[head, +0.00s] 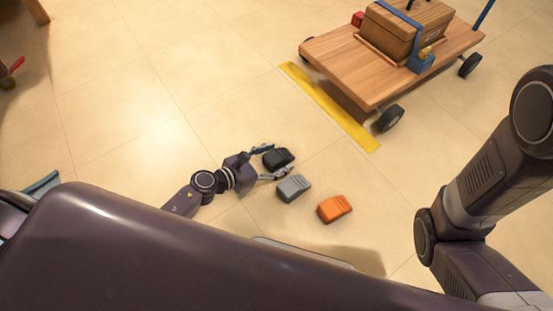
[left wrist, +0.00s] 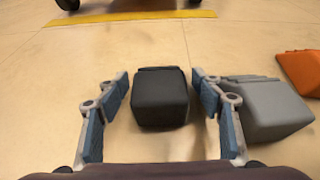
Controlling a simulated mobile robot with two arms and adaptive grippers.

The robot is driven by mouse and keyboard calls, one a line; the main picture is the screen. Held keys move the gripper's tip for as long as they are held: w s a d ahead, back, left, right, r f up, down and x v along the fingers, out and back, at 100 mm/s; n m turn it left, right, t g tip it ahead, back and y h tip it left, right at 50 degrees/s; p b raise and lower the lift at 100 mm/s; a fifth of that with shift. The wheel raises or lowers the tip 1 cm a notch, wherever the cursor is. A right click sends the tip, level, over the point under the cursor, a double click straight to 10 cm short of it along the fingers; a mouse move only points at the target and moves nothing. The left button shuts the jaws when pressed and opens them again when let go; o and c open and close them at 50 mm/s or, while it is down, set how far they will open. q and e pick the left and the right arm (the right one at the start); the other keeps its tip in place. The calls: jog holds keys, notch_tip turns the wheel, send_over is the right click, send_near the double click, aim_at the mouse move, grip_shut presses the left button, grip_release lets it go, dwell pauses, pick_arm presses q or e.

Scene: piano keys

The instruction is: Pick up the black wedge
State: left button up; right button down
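The black wedge (head: 278,158) lies on the floor in the head view, the farthest of three wedges in a slanting row. My left gripper (head: 271,161) is low at the floor with its fingers apart. In the left wrist view the black wedge (left wrist: 160,97) sits between the two open fingers (left wrist: 161,105), with a gap on each side. The right finger is close to the grey wedge (left wrist: 262,108); I cannot tell whether they touch. My right arm shows at the right of the head view, but its gripper is out of view.
The grey wedge (head: 294,188) and an orange wedge (head: 334,208) lie right of the black one. A yellow floor strip (head: 330,106) lies beyond them. A wooden cart (head: 390,75) with a box (head: 405,28) stands behind it.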

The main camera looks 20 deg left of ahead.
pick_arm(q)
jog(key=c, duration=1.4)
jog(key=shift+r, duration=0.1)
